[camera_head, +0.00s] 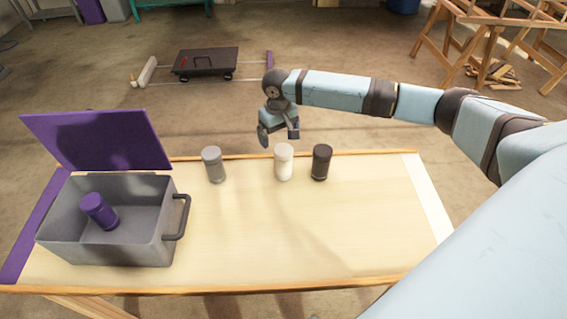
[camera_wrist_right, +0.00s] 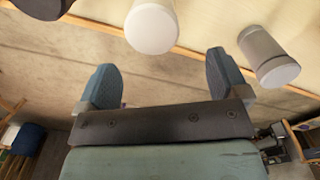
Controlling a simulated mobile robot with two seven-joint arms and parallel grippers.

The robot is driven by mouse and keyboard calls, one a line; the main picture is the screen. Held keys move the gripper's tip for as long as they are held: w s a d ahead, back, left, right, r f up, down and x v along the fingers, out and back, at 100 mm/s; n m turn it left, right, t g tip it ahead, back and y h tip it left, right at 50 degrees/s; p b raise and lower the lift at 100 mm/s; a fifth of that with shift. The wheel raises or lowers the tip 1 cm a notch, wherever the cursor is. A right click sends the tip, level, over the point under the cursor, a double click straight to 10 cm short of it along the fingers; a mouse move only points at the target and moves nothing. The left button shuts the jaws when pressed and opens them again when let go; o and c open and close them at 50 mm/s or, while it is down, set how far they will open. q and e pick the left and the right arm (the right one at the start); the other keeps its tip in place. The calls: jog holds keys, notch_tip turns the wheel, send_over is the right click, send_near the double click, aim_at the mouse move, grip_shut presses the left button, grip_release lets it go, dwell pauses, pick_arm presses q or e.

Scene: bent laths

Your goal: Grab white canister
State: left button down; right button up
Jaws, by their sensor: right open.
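The white canister (camera_head: 283,162) stands upright near the far edge of the table, between a grey canister (camera_head: 213,164) and a black canister (camera_head: 320,162). My right gripper (camera_head: 279,137) is open and empty, just behind and above the white canister in the head view. In the right wrist view the white canister (camera_wrist_right: 152,27) lies ahead of the two spread fingertips of my right gripper (camera_wrist_right: 162,75), apart from them. The grey canister (camera_wrist_right: 268,56) is to the right there, and part of the black canister (camera_wrist_right: 42,8) shows at the top left. My left gripper is not in view.
A grey box (camera_head: 150,250) with an open purple lid (camera_head: 98,140) stands on the table's left side, with a purple canister (camera_head: 99,211) inside. The table's middle and right (camera_head: 300,235) are clear. A black cart (camera_head: 206,62) sits on the floor behind.

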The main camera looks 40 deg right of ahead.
aim_at(283, 148)
notch_tip(283, 148, down, 3)
jog(key=shift+f, duration=0.1)
jog(key=shift+s+d+f, duration=0.1)
jog(key=shift+s+f, duration=0.1)
jog(key=shift+f, duration=0.7)
jog(key=shift+s+d+f, duration=0.1)
jog(key=shift+s+f, duration=0.05)
jog(key=shift+f, duration=0.7)
jog(key=shift+s+d+f, duration=0.1)
jog(key=shift+s+f, duration=0.1)
jog(key=shift+f, duration=0.7)
jog(key=c, duration=1.1)
jog(key=shift+r, duration=0.1)
jog(key=shift+c, duration=0.2)
